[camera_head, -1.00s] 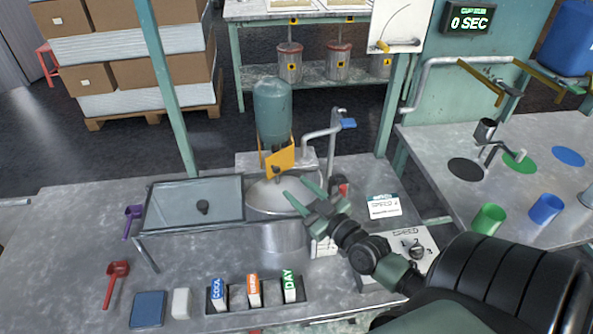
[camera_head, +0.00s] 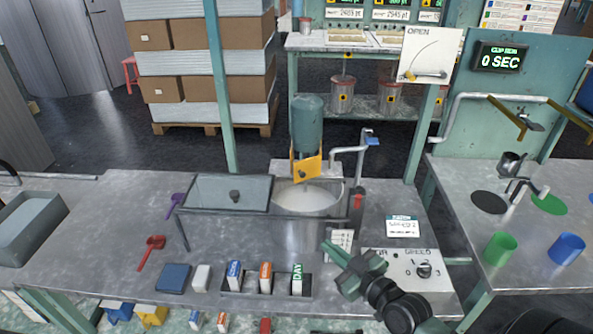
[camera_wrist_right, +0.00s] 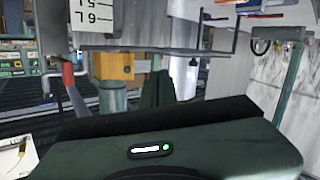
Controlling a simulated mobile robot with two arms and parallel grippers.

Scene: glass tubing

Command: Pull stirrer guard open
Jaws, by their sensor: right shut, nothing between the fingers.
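The stirrer guard, a clear panel in a dark frame (camera_head: 213,186) with a black knob (camera_head: 235,196), lies on rails just left of the metal pot (camera_head: 307,200). The pot's pale contents show uncovered, under the teal stirrer motor (camera_head: 307,122) and its orange bracket (camera_head: 306,165). My right gripper (camera_head: 332,247) is shut and empty, in front and right of the pot and apart from the guard knob. Its dark green fingers show in the right wrist view (camera_wrist_right: 156,88), near the pot's side with its level scale (camera_wrist_right: 98,14). My left gripper is not in view.
A speed dial panel (camera_head: 412,268) and a card (camera_head: 402,226) lie right of the pot. A red-handled lever (camera_head: 357,203) stands by its right side. A rack of labelled bottles (camera_head: 310,283), a blue pad (camera_head: 173,278) and a red scoop (camera_head: 151,250) lie in front.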

